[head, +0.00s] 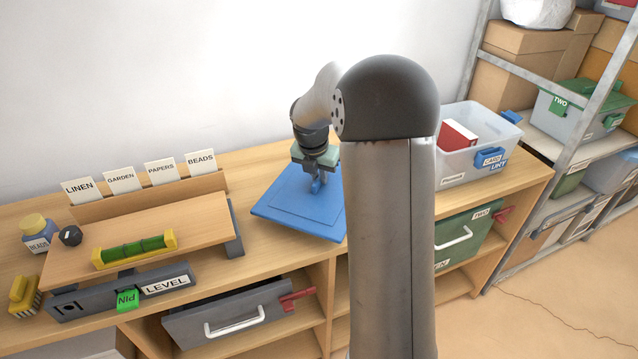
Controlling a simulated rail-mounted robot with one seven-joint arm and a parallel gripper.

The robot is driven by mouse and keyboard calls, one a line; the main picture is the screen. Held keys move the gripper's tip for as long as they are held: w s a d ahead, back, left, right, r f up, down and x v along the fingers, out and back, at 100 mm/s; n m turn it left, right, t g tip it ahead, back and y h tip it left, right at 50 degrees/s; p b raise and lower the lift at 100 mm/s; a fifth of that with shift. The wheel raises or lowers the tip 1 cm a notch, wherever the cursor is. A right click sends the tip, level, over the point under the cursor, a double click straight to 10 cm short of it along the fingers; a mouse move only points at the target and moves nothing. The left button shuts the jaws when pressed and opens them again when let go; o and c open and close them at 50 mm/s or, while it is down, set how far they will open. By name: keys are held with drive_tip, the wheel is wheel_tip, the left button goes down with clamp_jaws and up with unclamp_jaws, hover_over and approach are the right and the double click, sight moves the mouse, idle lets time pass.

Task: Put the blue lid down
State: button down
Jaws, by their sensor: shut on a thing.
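The blue lid (290,211) is a flat square panel over the wooden bench top, right of the raised board. My gripper (316,186) is above the lid's middle and shut on it, seemingly at a small raised part. The lid looks roughly level. I cannot tell whether it touches the bench or hangs just above it. My own arm hides the lid's right edge and part of the bench behind it.
A clear bin (478,150) with a red item stands at the bench's right end. On the left are a raised board (190,215), label cards, a spirit level (135,250) and a jar (38,232). Grey and green drawers sit below. A metal shelf stands at right.

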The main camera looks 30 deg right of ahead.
sight(318, 177)
drive_tip(key=shift+a+x, duration=0.15)
drive_tip(key=shift+x, duration=0.7)
drive_tip(key=shift+a+x, duration=0.2)
drive_tip(key=shift+x, duration=0.6)
drive_tip(key=shift+s+f, duration=0.15)
drive_tip(key=shift+f, duration=0.05)
drive_tip(key=c, duration=1.5)
unclamp_jaws()
drive_tip(key=shift+o, duration=0.2)
drive_tip(key=shift+r, duration=0.1)
drive_tip(key=v, duration=1.2)
